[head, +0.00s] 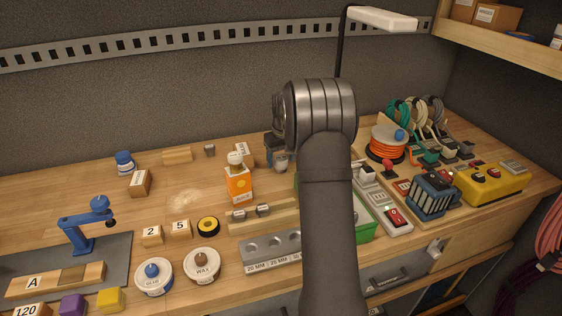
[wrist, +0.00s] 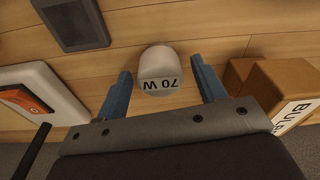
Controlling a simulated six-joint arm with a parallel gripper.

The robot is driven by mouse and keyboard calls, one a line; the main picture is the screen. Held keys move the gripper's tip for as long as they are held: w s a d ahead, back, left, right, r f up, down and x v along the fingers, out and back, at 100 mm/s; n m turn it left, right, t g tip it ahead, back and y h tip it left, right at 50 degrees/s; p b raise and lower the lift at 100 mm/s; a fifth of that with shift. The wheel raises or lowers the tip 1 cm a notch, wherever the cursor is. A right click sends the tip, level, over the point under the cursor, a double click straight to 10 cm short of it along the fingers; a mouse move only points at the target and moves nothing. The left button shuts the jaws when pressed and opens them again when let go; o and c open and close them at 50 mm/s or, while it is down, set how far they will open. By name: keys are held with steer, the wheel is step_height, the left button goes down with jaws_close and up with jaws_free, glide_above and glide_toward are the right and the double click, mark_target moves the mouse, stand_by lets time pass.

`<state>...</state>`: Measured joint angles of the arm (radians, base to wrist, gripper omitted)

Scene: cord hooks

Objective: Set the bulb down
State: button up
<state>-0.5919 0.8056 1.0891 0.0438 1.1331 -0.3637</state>
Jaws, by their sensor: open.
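The blue fingers are spread, one on each side, with visible gaps to the bulb. The bulb appears to rest on the wooden bench top, though its underside is hidden. In the head view my gripper (head: 276,158) is low over the back of the bench, partly hidden by my arm, and the bulb (head: 281,167) shows there only in small part.
A cardboard box marked "BULB" (wrist: 285,92) stands close right of the fingers. A pale block with an orange-and-black face (wrist: 35,98) lies left, and a dark grey box (wrist: 75,22) lies beyond.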

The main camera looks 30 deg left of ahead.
mark_target(283, 160)
step_height(283, 160, up, 11)
steer(key=d, duration=0.1)
steer(key=shift+s, duration=0.4)
steer(key=shift+f, duration=0.15)
steer(key=f, duration=0.8)
steer(key=a+f, duration=0.1)
steer(key=f, duration=0.3)
steer(key=shift+w+f, duration=0.15)
steer(key=shift+w, duration=0.25)
step_height(283, 160, up, 3)
steer(key=shift+f, duration=0.2)
steer(key=shift+r, duration=0.65)
